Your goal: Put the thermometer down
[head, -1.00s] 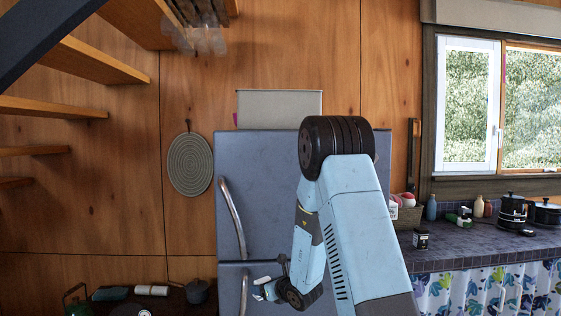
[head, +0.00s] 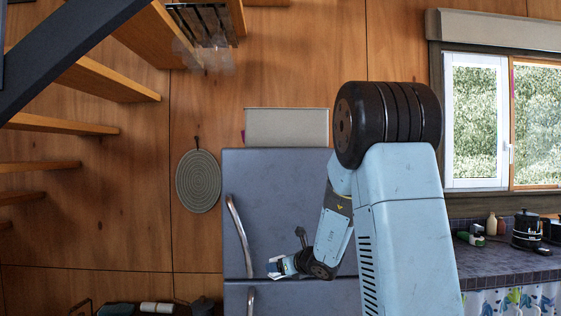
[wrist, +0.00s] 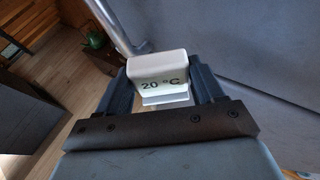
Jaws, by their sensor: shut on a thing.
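The thermometer (wrist: 158,72) is a small white block marked "20 °C". In the wrist view it sits between the two dark fingers of my gripper (wrist: 162,88), which is shut on it. In the head view my gripper (head: 276,268) is in front of the blue-grey fridge, near the gap between its upper and lower doors. The thermometer is too small there to make out clearly. It is held in the air, and the wrist view shows no surface touching it.
The fridge (head: 285,190) has a curved metal handle (head: 238,232) left of my gripper. A tiled counter (head: 500,262) with pots and bottles is at right, below the window. Wooden stair treads (head: 105,80) hang at upper left. A low surface with dark items (head: 195,305) is at lower left.

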